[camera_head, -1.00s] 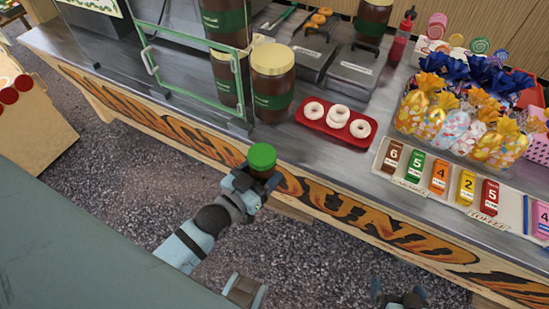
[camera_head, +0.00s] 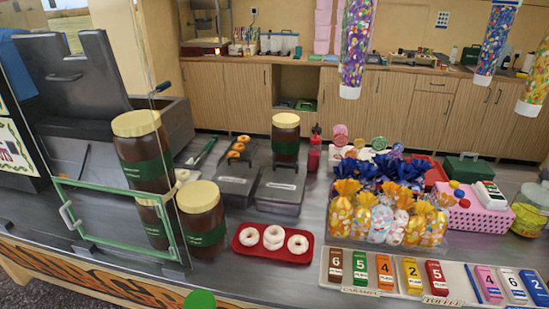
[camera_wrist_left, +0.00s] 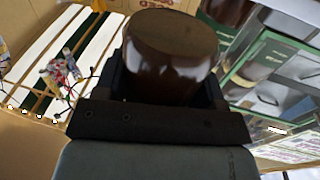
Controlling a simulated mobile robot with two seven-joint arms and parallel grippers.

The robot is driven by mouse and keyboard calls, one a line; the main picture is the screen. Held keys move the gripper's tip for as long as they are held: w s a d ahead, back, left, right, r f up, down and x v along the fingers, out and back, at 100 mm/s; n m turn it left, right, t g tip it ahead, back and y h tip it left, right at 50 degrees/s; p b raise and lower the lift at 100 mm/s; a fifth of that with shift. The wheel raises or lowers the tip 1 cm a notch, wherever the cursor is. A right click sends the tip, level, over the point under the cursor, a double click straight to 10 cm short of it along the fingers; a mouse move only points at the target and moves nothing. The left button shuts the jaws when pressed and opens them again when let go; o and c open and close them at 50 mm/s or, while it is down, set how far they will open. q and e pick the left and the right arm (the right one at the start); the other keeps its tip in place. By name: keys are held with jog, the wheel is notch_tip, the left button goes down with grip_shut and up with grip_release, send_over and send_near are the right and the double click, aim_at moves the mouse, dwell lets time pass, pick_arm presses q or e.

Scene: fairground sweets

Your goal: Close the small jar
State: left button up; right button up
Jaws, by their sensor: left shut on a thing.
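The green round lid (camera_head: 200,299) of the small jar shows at the bottom edge of the head view, in front of the counter. The rest of that jar and my left gripper lie below that frame. In the left wrist view, my left gripper (camera_wrist_left: 170,90) is shut on the small jar (camera_wrist_left: 172,62), a glossy dark brown round body between the fingers. The lid cannot be made out there, so I cannot tell how it is seated. My right gripper is out of view.
Large brown jars with cream lids (camera_head: 201,196) stand on the counter beside a green-framed glass panel (camera_head: 118,243). A red tray (camera_head: 238,246) holds doughnuts. Wrapped sweets (camera_head: 382,222) and a price-card tray (camera_head: 331,283) stand to the right. Candy tubes (camera_head: 356,45) hang above.

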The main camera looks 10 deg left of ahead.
pick_arm(q)
jog(key=w+a+r+n+y+p, duration=0.1)
jog(key=w+r+p, duration=0.3)
jog(key=r, duration=0.6)
jog(key=w+a+r+n+y+p, duration=0.1)
jog(key=w+a+r+y+p, duration=0.1)
jog(key=r+p, duration=0.7)
notch_tip(320, 180, up, 2)
jog(key=shift+w+a+n+y, duration=0.35)
jog(key=shift+w+y, duration=0.15)
jog(key=shift+w, duration=0.35)
jog(key=w+d+m+g+h, duration=0.1)
jog(key=w+d+m+h, duration=0.1)
jog(key=d+h, duration=0.2)
jog(key=w+d+r+m+g+h, duration=0.1)
jog(key=w+d+m+h, duration=0.2)
jog(key=d, duration=0.5)
jog(key=w+d+m+g+h, duration=0.1)
jog(key=w+d+m+h, duration=0.1)
jog(key=d, duration=0.4)
jog(key=m+h, duration=0.1)
jog(key=h, duration=0.1)
jog(key=shift+w+r+g+h, duration=0.15)
jog(key=shift+w+g+h, duration=0.15)
jog(key=shift+w+g, duration=0.1)
